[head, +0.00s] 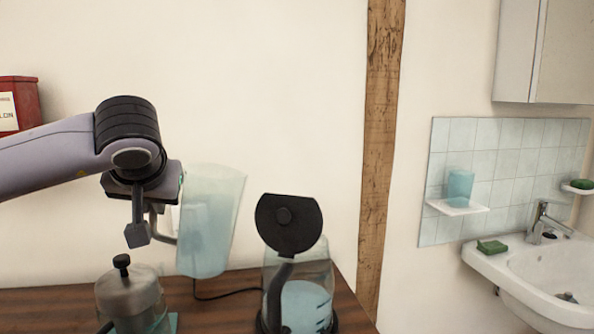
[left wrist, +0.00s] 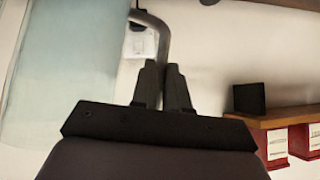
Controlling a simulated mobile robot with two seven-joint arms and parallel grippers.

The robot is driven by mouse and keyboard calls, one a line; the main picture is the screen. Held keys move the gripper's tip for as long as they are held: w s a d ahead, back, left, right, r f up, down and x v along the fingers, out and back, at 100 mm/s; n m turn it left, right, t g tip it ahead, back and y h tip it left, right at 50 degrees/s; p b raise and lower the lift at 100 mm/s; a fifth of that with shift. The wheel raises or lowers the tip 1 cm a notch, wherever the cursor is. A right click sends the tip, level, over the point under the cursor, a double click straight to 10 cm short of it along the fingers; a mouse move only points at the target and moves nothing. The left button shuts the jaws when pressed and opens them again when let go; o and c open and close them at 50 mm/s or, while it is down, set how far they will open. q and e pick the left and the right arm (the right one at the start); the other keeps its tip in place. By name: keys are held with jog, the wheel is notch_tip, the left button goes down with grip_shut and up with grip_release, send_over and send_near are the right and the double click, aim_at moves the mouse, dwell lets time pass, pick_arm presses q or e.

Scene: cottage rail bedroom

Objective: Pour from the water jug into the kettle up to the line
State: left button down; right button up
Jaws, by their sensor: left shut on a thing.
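The water jug (head: 208,222) is clear, with pale blue water in it, and is held up to the left of the kettle, tilted slightly. My left gripper (head: 150,230) is shut on the jug's grey handle. The left wrist view shows the fingertips (left wrist: 163,72) closed at the handle (left wrist: 160,28), with the jug's wall (left wrist: 70,75) at left. The kettle (head: 318,262) is glass, with its black lid (head: 288,222) raised. It holds pale blue water and has dark level marks at its right side. I see no stream between jug and kettle. My right gripper is out of view.
A glass jar with a metal lid and black knob (head: 124,285) stands on the wooden top (head: 225,310), below my left gripper. A black cord (head: 225,295) runs toward the kettle. A wooden post (head: 382,120) and a sink (head: 535,275) are to the right.

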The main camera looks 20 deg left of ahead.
pick_arm(q)
jog(key=shift+w+d+r+m+g+y+p, duration=0.35)
jog(key=shift+d+r+y+p, duration=0.35)
jog(key=shift+r+p, duration=0.5)
jog(key=shift+w+d+r+m+g+y+p, duration=0.2)
jog(key=shift+w+d+r+m+y+p, duration=0.35)
jog(key=shift+r+p, duration=0.6)
jog(key=shift+w+d+r+m+g+y+p, duration=0.35)
jog(key=shift+d+r+y+p, duration=0.45)
jog(key=shift+r, duration=0.7)
jog(key=shift+w+d+r+y+p, duration=0.3)
jog(key=shift+r+p, duration=0.1)
jog(key=shift+r, duration=0.2)
jog(key=shift+d+r+m, duration=0.2)
jog(key=shift+r+m, duration=0.05)
jog(key=shift+r, duration=0.1)
jog(key=shift+w+d+r+m+y+p, duration=0.15)
jog(key=shift+d+r+m+y+p, duration=0.1)
jog(key=shift+r+y, duration=0.2)
jog(key=shift+w+d+r+m+y+p, duration=0.2)
jog(key=shift+r+m+y, duration=0.1)
jog(key=shift+r, duration=0.25)
jog(key=shift+w+d+r+y+p, duration=0.15)
jog(key=shift+d+r+y+p, duration=0.15)
jog(key=shift+r+p, duration=0.25)
jog(key=shift+w+d+r+m+g+y, duration=0.3)
jog(key=shift+d+r+m+y, duration=0.15)
jog(key=shift+r+m, duration=0.1)
dwell(1.1)
